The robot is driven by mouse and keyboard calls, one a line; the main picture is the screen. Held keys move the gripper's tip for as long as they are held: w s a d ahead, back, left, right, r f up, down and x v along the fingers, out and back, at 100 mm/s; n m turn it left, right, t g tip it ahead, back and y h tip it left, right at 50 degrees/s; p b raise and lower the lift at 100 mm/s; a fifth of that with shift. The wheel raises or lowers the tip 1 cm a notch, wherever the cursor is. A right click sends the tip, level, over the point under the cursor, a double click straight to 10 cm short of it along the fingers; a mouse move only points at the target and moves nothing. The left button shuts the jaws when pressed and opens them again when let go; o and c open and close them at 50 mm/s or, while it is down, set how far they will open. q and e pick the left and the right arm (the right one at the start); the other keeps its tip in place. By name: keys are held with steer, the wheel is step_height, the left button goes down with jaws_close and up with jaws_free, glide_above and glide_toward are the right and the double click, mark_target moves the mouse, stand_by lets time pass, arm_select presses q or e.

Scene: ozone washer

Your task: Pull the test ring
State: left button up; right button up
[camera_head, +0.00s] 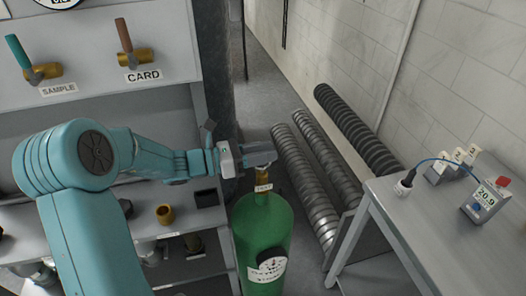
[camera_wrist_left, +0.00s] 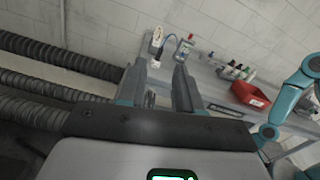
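I cannot make out a test ring for certain in either view. My left gripper (camera_head: 262,150) is above the top of a green gas cylinder (camera_head: 262,236), over its brass valve (camera_head: 263,178), and partly hides what is there. In the left wrist view my left gripper (camera_wrist_left: 160,80) has its two dark fingers apart, with no held object visible between them. I cannot tell whether it touches the valve. My right gripper is out of view.
Ribbed hoses (camera_head: 305,180) lie along the tiled wall right of the cylinder. A grey table (camera_head: 400,222) at right holds a meter (camera_head: 484,203). A lever marked SAMPLE (camera_head: 25,58) and one marked CARD (camera_head: 127,42) are at upper left. A red bin (camera_wrist_left: 250,95) shows in the wrist view.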

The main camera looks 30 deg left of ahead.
arm_select(q)
steer(key=shift+w+a+f, duration=0.1)
steer(key=shift+w, duration=0.1)
steer(key=b+v, duration=0.3)
steer(key=v, duration=1.3)
steer(key=shift+s, duration=0.4)
steer(key=shift+s, duration=0.1)
